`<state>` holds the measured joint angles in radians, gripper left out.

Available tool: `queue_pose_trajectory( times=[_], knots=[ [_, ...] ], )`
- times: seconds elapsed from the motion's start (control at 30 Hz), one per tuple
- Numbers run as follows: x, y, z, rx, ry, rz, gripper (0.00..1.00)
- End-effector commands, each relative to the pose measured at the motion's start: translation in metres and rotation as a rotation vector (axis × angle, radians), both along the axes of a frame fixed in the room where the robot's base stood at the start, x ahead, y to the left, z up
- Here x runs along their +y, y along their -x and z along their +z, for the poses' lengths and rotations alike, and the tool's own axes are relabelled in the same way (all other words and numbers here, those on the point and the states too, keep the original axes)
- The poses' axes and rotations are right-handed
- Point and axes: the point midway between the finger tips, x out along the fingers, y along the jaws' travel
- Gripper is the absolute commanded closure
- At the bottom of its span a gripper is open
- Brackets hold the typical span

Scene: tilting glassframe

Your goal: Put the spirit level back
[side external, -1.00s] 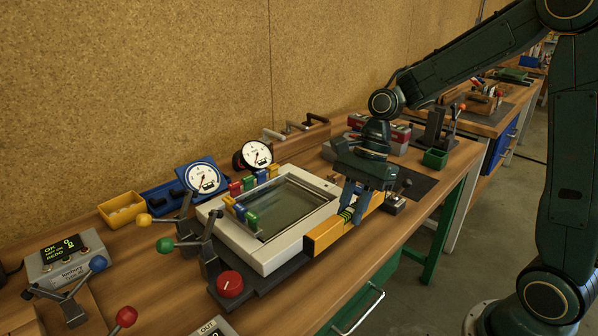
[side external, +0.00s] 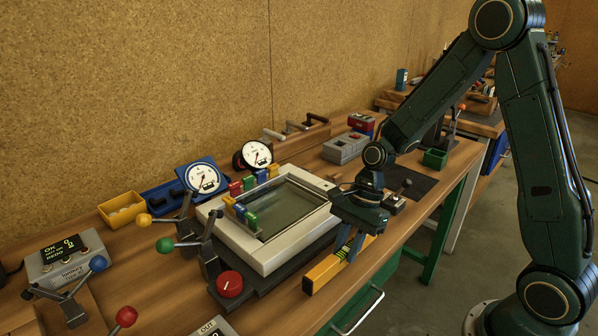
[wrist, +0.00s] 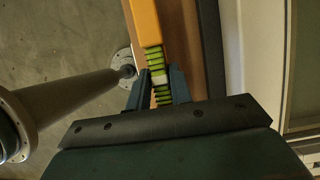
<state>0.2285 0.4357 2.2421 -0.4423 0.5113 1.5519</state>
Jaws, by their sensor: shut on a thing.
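The spirit level is a long yellow bar (side external: 322,274) with a green striped vial section. In the side external view it lies along the front edge of the bench, in front of the glass frame (side external: 262,256). My gripper (side external: 347,252) is shut on the level, around its green striped part. In the wrist view my gripper's fingers (wrist: 158,88) stand on both sides of the green striped section, and the yellow level (wrist: 144,22) runs up out of the picture. I cannot tell whether the level touches the bench. Its far end is partly hidden behind my gripper.
The white-rimmed frame holds a glass pane with colored clamps (side external: 242,204) on its left. A red knob (side external: 229,284) and colored-ball levers (side external: 165,244) stand left of it. Two dial gauges (side external: 203,178) are behind. Bare wood (side external: 270,315) lies at the front left.

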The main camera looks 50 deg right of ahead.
Motion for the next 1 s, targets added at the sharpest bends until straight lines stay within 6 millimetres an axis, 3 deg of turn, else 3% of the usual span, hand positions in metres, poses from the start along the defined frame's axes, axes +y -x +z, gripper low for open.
queue_pose_trajectory(
  times=[0.3, 0.77, 0.8, 0.9, 1.0],
  knots=[
    [0.0, 0.0, -0.029, 0.001, 0.0, -0.001, 1.0],
    [0.0, 0.0, -0.033, 0.001, 0.0, 0.0, 1.0],
    [0.0, 0.0, -0.034, 0.001, 0.0, 0.0, 0.77],
    [0.0, 0.0, -0.033, 0.0, 0.0, 0.0, 0.57],
    [0.0, 0.0, -0.033, 0.0, 0.0, 0.0, 0.57]
  ],
)
